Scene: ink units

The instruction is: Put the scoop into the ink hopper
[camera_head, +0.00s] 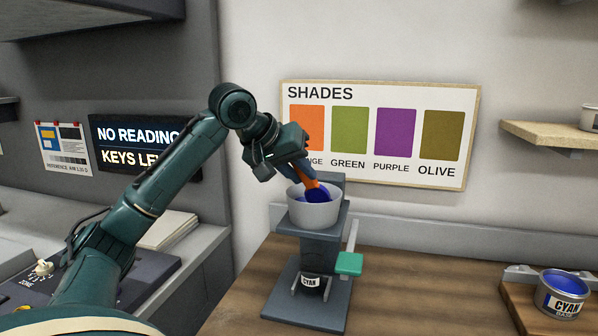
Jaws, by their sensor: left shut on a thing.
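The ink hopper (316,215) is a light grey round bowl on top of a dark grey stand. Blue shows inside it. My left gripper (303,168) is above the hopper, pointing down, and is shut on the scoop (312,189). The scoop has an orange handle and a dark blue lower end, which is tilted and reaches inside the hopper's rim. I cannot tell whether it touches the hopper's bottom. My right gripper is not in view.
An open CYAN tin (562,293) of blue ink sits on a wooden tray at the right. A SHADES board (380,132) hangs behind. The wooden counter (425,295) is clear between.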

